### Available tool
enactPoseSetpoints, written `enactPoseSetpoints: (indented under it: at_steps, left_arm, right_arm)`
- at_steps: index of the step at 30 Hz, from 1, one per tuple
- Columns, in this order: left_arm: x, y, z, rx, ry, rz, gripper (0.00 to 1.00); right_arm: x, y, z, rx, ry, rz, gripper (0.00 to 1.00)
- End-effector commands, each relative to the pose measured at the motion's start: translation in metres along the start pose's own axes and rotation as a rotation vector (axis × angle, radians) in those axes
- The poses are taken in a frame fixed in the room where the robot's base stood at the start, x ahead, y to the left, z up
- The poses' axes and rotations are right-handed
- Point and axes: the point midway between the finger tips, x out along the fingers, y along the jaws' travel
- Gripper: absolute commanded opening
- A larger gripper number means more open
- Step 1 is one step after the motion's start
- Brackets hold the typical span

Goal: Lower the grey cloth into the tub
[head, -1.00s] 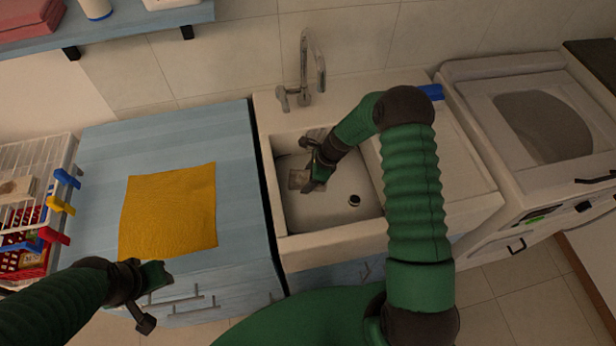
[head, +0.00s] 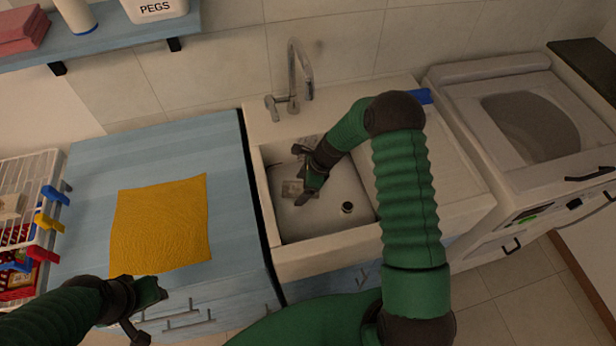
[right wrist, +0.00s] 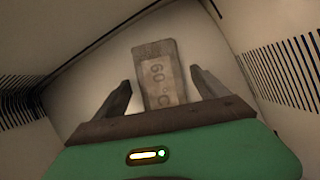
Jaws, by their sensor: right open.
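The white sink tub (head: 267,215) is in the middle of the head view. A small flat grey-brown piece (head: 291,188) is in it. In the right wrist view the piece (right wrist: 160,75) is marked "60 °C"; I cannot tell whether it is the grey cloth. My right gripper (head: 298,176) reaches down into the tub. In the right wrist view its fingers (right wrist: 161,82) are spread on either side of the piece, with gaps. My left gripper (head: 150,312) is open and empty at the front of the blue cabinet, away from the tub.
A yellow cloth (head: 160,225) lies flat on the blue counter (head: 190,150). A faucet (head: 293,80) stands behind the tub. A wire rack with coloured pegs (head: 45,222) is at left. A washing machine (head: 520,120) stands at right. A shelf (head: 115,30) overhangs the counter.

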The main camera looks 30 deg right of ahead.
Motion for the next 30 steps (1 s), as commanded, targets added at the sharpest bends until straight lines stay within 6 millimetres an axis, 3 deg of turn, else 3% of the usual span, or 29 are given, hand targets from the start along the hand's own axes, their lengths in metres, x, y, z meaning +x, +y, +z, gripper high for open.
enactPoseSetpoints:
  at_steps: [12,15,21,30]
  left_arm:
    - [-0.004,0.000,-0.001,0.000,0.000,0.000,0.36]
    - [-0.004,0.000,-0.001,0.000,0.000,0.000,0.36]
    - [-0.005,0.000,-0.001,0.000,0.000,0.000,0.36]
    - [-0.005,0.000,-0.001,0.000,0.000,0.000,0.36]
  right_arm:
    - [-0.116,-0.002,0.000,0.000,0.001,-0.005,0.83]
    - [-0.137,-0.002,0.000,0.001,0.001,-0.004,0.83]
    - [-0.156,-0.001,-0.001,0.001,0.001,0.001,0.83]
    - [-0.156,-0.001,-0.001,0.001,0.001,0.001,0.83]
